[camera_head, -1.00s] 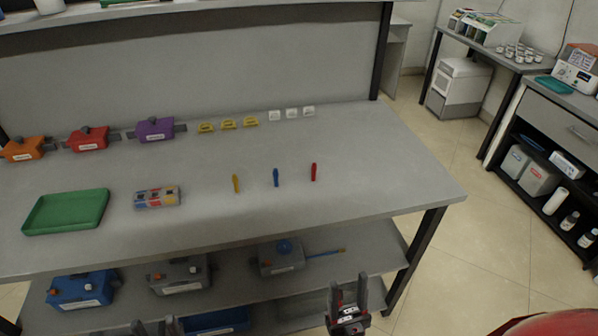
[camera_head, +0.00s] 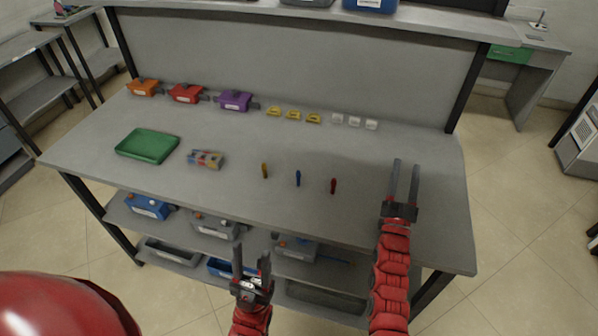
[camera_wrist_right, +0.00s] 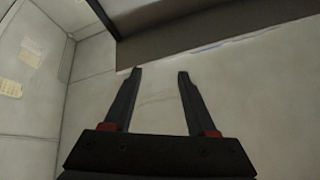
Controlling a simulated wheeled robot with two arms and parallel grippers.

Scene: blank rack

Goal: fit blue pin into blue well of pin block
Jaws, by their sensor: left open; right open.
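My left gripper (camera_head: 252,261) is open and empty, in front of the table and below the pins. My right gripper (camera_head: 405,180) is open and empty over the right part of the table, right of the red pin. In the right wrist view its fingers (camera_wrist_right: 158,85) are apart with nothing between them.
A green tray (camera_head: 147,146) lies left of the block. Orange, red and purple (camera_head: 236,101) boxes, yellow pieces (camera_head: 294,115) and white pieces (camera_head: 354,121) line the back. A lower shelf holds more boxes, including a blue one (camera_head: 148,206). The tabletop around the pins is clear.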

